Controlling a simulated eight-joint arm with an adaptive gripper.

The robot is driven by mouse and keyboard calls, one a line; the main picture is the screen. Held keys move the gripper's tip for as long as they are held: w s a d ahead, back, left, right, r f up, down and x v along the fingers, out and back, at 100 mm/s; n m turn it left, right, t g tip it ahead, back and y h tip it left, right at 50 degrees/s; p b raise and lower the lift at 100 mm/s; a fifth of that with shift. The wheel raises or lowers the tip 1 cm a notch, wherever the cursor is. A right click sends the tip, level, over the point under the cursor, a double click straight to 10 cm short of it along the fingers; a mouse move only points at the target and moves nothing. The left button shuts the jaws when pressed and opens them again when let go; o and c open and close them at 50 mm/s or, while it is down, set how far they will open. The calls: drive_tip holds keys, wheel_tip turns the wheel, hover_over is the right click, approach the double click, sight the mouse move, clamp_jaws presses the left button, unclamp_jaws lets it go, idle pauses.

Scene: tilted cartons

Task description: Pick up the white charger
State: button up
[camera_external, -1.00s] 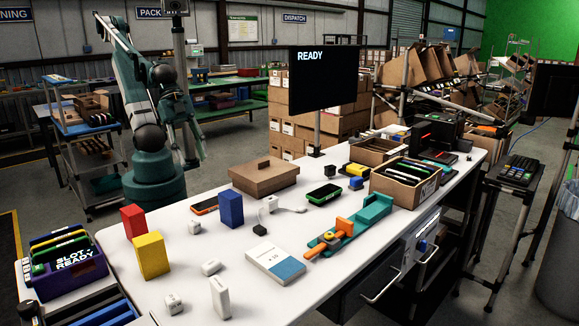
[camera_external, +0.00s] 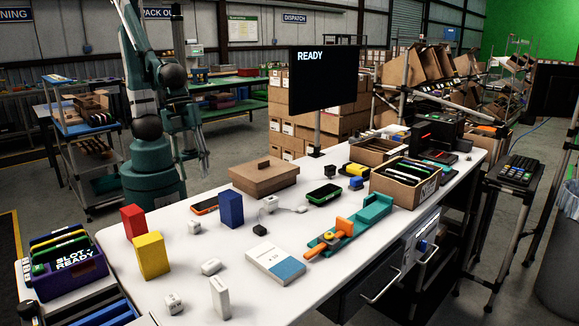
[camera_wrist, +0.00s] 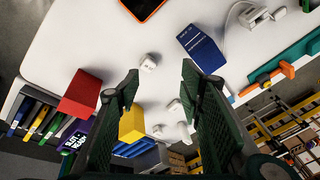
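A white block with a cable (camera_external: 270,204), which looks like a charger, lies on the white table behind and right of the blue block. It also shows at the upper right of the wrist view (camera_wrist: 254,15). Several other small white pieces lie on the table, including a cube (camera_external: 194,227), a block (camera_external: 211,267) and an upright one (camera_external: 219,297); I cannot tell for certain which is the charger. My gripper (camera_wrist: 160,80) is open and empty above the table's left side. The white cube (camera_wrist: 148,62) shows between its fingers, apart from them.
A blue block (camera_external: 230,209), red block (camera_external: 133,221) and yellow block (camera_external: 151,256) stand nearby. A brown carton (camera_external: 264,177), a white-and-blue box (camera_external: 275,264) and a teal-orange tool (camera_external: 352,224) lie around. A purple bin (camera_external: 72,282) is at the left edge.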

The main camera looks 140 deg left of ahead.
drive_tip(key=w+d+f+m+p, duration=0.1)
drive_tip(key=w+m, duration=0.1)
drive_tip(key=m+g+p, duration=0.3)
drive_tip(key=m, duration=0.1)
approach(193, 222)
drive_tip(key=shift+s+a+f, duration=0.1)
drive_tip(key=shift+a+f, duration=0.05)
drive_tip(key=shift+a, duration=0.2)
drive_tip(key=shift+w+d+f+m+p, duration=0.1)
drive_tip(key=shift+d+f+m+p, duration=0.1)
drive_tip(key=shift+f+m+p, duration=0.25)
drive_tip(key=shift+w+d+f+m+p, duration=0.15)
drive_tip(key=shift+d+f+p, duration=0.1)
drive_tip(key=shift+f, duration=0.45)
drive_tip(key=shift+f, duration=1.3)
drive_tip(key=shift+f, duration=0.1)
